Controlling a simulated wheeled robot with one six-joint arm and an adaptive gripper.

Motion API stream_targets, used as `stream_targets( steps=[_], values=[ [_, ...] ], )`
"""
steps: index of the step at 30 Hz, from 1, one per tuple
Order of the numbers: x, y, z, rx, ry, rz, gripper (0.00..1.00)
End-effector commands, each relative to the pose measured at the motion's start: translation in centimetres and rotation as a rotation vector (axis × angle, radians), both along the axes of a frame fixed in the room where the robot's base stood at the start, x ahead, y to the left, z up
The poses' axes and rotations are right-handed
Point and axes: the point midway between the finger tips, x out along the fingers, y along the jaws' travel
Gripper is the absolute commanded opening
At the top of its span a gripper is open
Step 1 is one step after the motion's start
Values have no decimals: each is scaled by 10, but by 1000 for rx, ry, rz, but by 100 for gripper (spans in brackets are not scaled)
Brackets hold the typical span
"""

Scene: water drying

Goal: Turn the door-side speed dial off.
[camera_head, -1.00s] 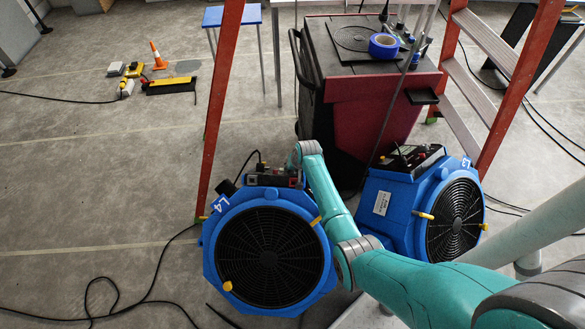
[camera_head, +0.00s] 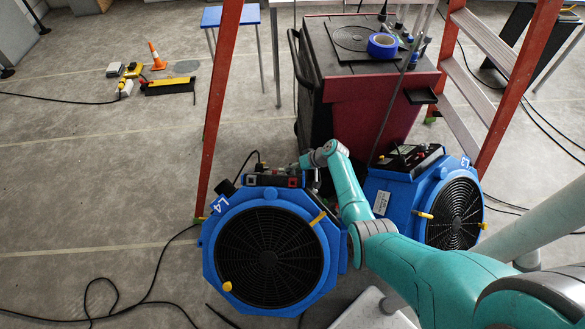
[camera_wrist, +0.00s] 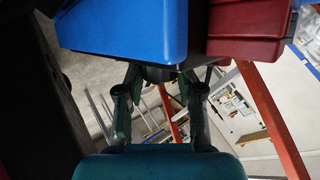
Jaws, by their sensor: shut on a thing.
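A blue fan marked L4 (camera_head: 215,235) stands at the centre left, with a dark control panel (camera_head: 272,180) on its top rear edge. A second blue fan (camera_head: 385,190) stands to its right, with a dark panel (camera_head: 412,157) on top.
A dark and red cart (camera_head: 370,110) stands close behind the fans, with blue tape (camera_head: 383,45) on top. Red ladder legs (camera_head: 218,110) rise behind L4 and at the right. A black cable (camera_head: 155,285) lies on the floor at left.

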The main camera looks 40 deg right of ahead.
Motion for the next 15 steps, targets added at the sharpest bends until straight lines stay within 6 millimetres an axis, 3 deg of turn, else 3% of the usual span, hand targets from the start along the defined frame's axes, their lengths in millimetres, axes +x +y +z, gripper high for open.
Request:
stream_targets(
  steps=[15],
  values=[
    [0,-3,-1,100,-94,124,2]
  ],
)
